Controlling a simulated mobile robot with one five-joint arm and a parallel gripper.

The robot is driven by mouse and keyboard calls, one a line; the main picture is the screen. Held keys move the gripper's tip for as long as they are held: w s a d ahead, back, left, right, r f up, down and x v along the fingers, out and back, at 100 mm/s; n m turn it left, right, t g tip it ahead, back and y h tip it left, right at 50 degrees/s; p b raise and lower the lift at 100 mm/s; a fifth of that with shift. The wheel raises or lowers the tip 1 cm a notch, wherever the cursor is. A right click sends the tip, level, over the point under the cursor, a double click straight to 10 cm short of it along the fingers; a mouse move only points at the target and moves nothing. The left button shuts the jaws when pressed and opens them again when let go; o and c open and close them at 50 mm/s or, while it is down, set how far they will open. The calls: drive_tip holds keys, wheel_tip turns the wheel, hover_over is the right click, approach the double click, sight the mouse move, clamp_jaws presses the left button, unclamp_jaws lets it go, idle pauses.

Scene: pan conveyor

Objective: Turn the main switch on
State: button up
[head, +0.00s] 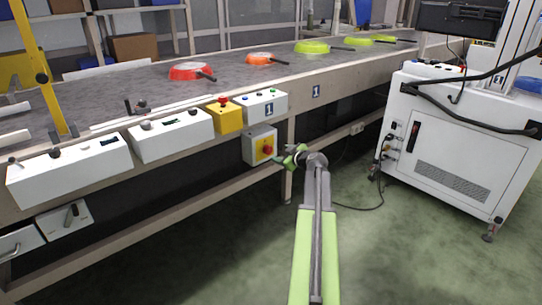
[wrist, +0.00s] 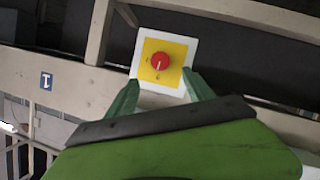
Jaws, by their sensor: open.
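The main switch (head: 267,148) is a red rotary knob on a yellow plate, on a grey box (head: 250,146) fixed under the conveyor's front edge. In the wrist view the red knob (wrist: 160,61) sits on the yellow square with a white surround, with a pale pointer mark on its lower half. My gripper (head: 281,160) is just right of and slightly below the switch in the head view. In the wrist view its two green fingers (wrist: 160,92) are spread apart, with the knob beyond and between them. The fingers appear apart from the knob.
Above the switch are a yellow box with a red button (head: 226,116) and a white button box (head: 259,106). White control boxes (head: 170,137) line the edge leftward. Pans, including a red one (head: 190,71), lie on the conveyor (head: 130,92). A white cabinet (head: 455,130) stands right, with open floor before it.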

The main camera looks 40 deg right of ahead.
sight(269, 150)
drive_tip(key=b+x, duration=0.3)
drive_tip(key=x, duration=0.7)
drive_tip(key=shift+w+f, duration=0.1)
drive_tip(key=shift+w, duration=0.2)
